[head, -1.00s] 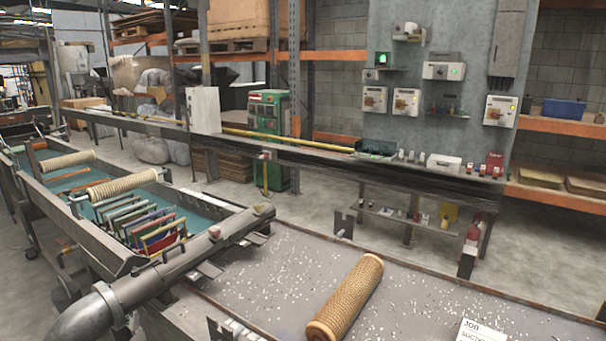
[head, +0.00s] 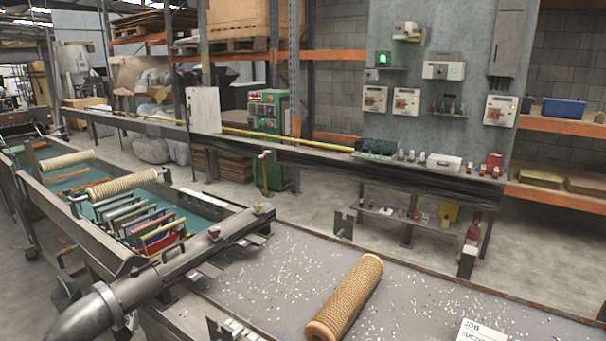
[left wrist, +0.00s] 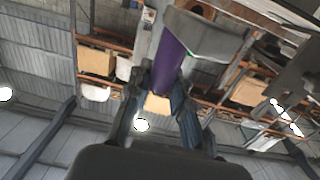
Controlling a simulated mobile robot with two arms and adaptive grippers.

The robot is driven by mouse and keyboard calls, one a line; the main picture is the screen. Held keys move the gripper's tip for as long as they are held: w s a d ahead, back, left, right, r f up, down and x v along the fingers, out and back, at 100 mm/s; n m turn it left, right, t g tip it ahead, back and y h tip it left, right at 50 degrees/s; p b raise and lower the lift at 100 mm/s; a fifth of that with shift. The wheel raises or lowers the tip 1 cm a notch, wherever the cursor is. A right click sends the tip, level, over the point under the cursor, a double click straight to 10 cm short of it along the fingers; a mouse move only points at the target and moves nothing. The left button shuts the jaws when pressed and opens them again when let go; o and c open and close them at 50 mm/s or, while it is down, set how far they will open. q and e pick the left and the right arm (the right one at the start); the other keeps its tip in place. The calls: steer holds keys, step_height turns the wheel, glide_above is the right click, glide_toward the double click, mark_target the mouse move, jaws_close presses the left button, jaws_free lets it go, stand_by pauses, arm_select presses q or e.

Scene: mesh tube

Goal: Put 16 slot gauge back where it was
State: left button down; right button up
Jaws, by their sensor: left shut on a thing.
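In the left wrist view my left gripper (left wrist: 163,100) is shut on a purple thing (left wrist: 170,58), long and narrow, which stands up between the two dark fingers. A grey, block-like shape (left wrist: 208,38) lies against its upper end; I cannot tell whether it is part of it. No slot number can be read, so I cannot tell for sure that the purple thing is the 16 slot gauge. Neither gripper shows in the head view. My right gripper is not in view.
In the head view a tan mesh tube (head: 346,298) lies on the grey, speckled table (head: 255,275). A thick grey pipe (head: 165,268) crosses the left side. Several coloured plates (head: 150,230) stand in the trough. A long bench (head: 330,165) with small items runs behind.

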arm_select(q)
steer(key=s+a+r+n+t+y, duration=0.1)
steer(key=s+a+n+y, duration=0.2)
steer(key=a+y, duration=0.2)
steer(key=s+a+r+n+t+y, duration=0.1)
steer(key=a+n+y, duration=0.3)
steer(key=a, duration=0.6)
steer(key=shift+s+a+r+n+t+y, duration=0.15)
steer(key=shift+s+a+n+t+y, duration=0.15)
steer(key=shift+s+t+y, duration=0.55)
steer(key=shift+s, duration=0.1)
steer(key=shift+d, duration=0.1)
